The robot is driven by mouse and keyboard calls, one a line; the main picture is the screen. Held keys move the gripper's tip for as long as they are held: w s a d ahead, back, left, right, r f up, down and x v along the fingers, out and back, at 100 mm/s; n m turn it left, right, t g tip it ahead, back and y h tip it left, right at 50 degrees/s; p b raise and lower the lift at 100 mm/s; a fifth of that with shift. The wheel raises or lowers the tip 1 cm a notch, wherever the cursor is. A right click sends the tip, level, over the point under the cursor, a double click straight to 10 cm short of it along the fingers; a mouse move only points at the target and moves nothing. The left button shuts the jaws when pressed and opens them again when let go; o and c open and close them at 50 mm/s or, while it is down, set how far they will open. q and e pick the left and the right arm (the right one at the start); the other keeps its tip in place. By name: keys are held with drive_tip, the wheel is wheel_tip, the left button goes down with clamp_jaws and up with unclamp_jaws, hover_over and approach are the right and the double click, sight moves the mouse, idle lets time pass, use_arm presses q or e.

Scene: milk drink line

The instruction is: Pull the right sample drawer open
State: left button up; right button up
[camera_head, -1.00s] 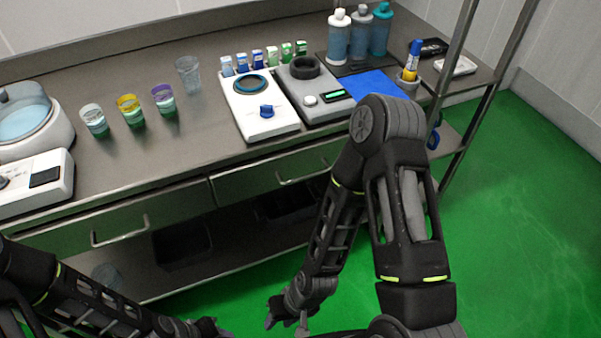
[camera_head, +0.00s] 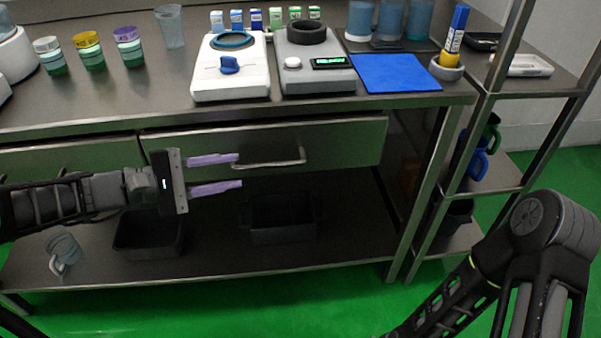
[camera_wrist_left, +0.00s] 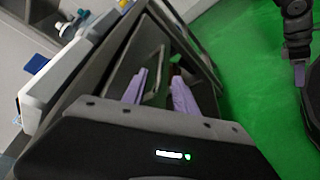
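The right sample drawer (camera_head: 345,142) is a steel front under the bench top with a horizontal bar handle (camera_head: 275,164); it looks shut. My left gripper (camera_head: 240,171) comes in from the left in front of this drawer. In the left wrist view the open fingers (camera_wrist_left: 158,90) point toward the handle (camera_wrist_left: 155,75). Whether they touch it I cannot tell. My right arm is at the lower right of the head view; its fingers are out of the head view.
The left drawer (camera_head: 70,155) is beside it. Dark bins (camera_head: 282,218) and a tipped grey mug (camera_head: 62,250) are on the lower shelf. A shelf rack (camera_head: 500,180) stands right. Two devices (camera_head: 231,85) and a blue mat (camera_head: 396,73) are on the bench.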

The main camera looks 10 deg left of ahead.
sight(256, 168)
use_arm(q)
drive_tip(key=shift+w+d, duration=0.25)
drive_tip(key=shift+s+a, duration=0.1)
drive_tip(key=shift+s, duration=0.05)
drive_tip(key=b+x, duration=0.2)
drive_tip(key=x, duration=0.6)
drive_tip(key=shift+f, duration=0.1)
drive_tip(key=shift+c, duration=0.5)
clamp_jaws()
drive_tip(key=shift+s, duration=0.1)
idle(0.7)
